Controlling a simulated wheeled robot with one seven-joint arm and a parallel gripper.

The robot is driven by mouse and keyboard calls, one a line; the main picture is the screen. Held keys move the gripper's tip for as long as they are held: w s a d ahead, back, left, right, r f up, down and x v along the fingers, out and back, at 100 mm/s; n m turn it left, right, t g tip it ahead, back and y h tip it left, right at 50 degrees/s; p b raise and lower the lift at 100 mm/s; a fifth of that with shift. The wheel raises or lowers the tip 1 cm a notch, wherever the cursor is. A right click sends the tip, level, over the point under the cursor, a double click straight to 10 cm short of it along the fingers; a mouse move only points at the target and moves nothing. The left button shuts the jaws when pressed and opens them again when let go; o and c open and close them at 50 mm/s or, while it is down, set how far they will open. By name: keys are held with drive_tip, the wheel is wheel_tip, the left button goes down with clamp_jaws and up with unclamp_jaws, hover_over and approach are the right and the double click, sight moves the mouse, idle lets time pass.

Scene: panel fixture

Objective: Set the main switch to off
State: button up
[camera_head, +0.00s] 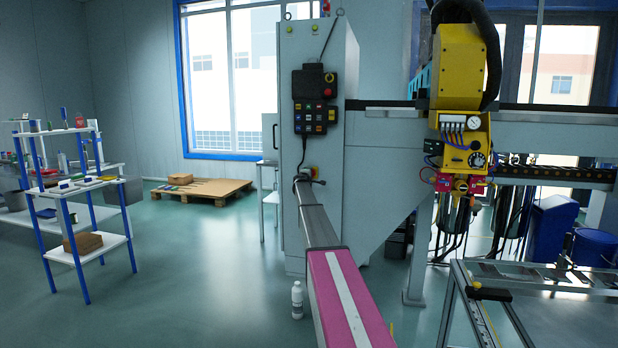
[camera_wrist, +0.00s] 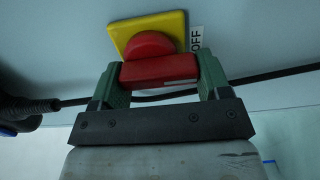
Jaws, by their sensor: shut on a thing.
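The main switch has a red handle (camera_wrist: 158,70) on a yellow plate (camera_wrist: 122,33) in the wrist view. A white label reading OFF (camera_wrist: 196,39) is beside the plate at the right. My gripper (camera_wrist: 160,77) has a green finger on each side of the red handle and is shut on it. The handle's bar lies nearly level across the wrist picture. In the head view the switch's yellow plate (camera_head: 313,171) shows small on the cabinet front, partly hidden by my gripper (camera_head: 303,177).
A control panel with several buttons (camera_head: 315,117) and a red stop button (camera_head: 329,78) sits above the switch on the grey cabinet (camera_head: 347,140). A black cable (camera_wrist: 270,76) runs behind my gripper. A white bottle (camera_head: 297,300) stands on the floor.

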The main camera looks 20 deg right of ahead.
drive_tip(key=o, duration=0.9)
drive_tip(key=shift+s+a, duration=0.1)
drive_tip(key=v, duration=1)
drive_tip(key=shift+s+a, duration=0.2)
drive_tip(key=shift+s, duration=0.05)
drive_tip(key=s+a+f+m+g+y, duration=0.2)
drive_tip(key=s+a+f+m+g, duration=0.3)
drive_tip(key=s+f, duration=0.8)
drive_tip(key=s+a+f+m+g+y, duration=0.25)
drive_tip(key=s+a+f, duration=0.55)
drive_tip(key=s, duration=1)
drive_tip(key=s+a+f+m+g+y, duration=0.1)
drive_tip(key=s+a+f+m+g, duration=0.4)
drive_tip(key=s+f, duration=0.8)
drive_tip(key=s+a+y, duration=0.1)
drive_tip(key=s+a, duration=0.2)
drive_tip(key=s, duration=0.3)
drive_tip(key=s+a+f+g+y, duration=0.1)
drive_tip(key=s+a+y, duration=0.1)
drive_tip(key=s+a, duration=0.2)
drive_tip(key=s+a+f+n+g+y, duration=0.1)
drive_tip(key=s+a, duration=0.2)
drive_tip(key=s, duration=0.7)
drive_tip(key=shift+a+g+y, duration=0.25)
drive_tip(key=shift+a, duration=0.1)
